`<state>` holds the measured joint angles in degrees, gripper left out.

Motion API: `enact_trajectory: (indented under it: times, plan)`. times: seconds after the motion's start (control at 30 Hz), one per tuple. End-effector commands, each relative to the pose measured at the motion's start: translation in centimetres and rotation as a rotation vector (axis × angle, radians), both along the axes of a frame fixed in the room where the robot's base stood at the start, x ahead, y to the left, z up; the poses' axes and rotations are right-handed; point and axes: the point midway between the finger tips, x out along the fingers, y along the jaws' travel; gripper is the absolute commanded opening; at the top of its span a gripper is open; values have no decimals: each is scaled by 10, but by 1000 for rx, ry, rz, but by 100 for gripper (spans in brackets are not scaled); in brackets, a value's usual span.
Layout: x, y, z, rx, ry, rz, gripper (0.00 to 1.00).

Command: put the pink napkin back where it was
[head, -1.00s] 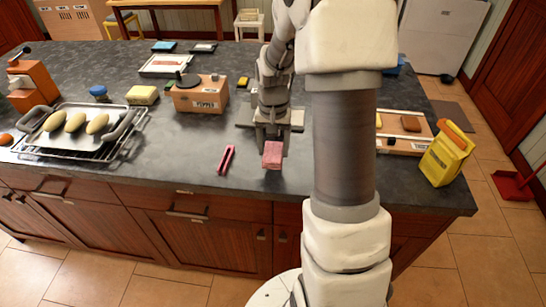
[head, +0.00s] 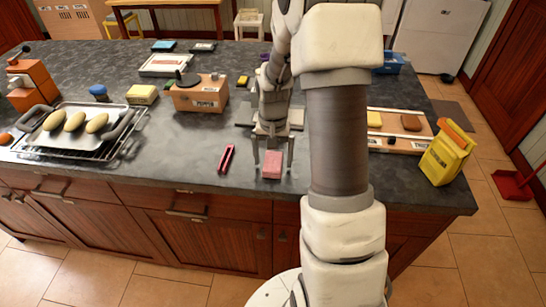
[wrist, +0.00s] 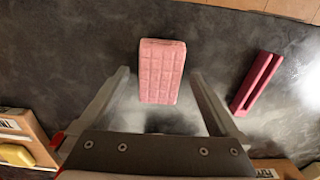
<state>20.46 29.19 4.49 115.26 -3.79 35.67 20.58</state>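The pink napkin (head: 271,164) is a folded, block-like piece on the dark counter (head: 185,160), close to its front edge. In the wrist view the napkin (wrist: 161,72) shows a quilted face. My gripper (head: 272,158) is over the napkin in the head view, fingers pointing down. In the wrist view my gripper (wrist: 160,75) is open, with its fingertips either side of the napkin and a gap on each side. Nothing is held.
A dark pink clip-like object (head: 227,158) lies left of the napkin. Farther left are a brown box (head: 200,98) and a tray of rolls on a rack (head: 75,155). A board (head: 400,140) and yellow bag (head: 447,155) are at right.

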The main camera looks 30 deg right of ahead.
Motion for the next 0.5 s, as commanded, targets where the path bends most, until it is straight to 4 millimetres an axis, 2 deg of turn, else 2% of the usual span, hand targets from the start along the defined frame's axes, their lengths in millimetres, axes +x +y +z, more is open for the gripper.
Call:
enact_trajectory:
  times: [0.27, 0.37, 0.5]
  plan:
    - [0, 0, 6, -1, -1, 0, 97]
    - [1, 0, 20, -2, -5, 0, 97]
    - [1, 0, 51, -2, -6, -1, 97]
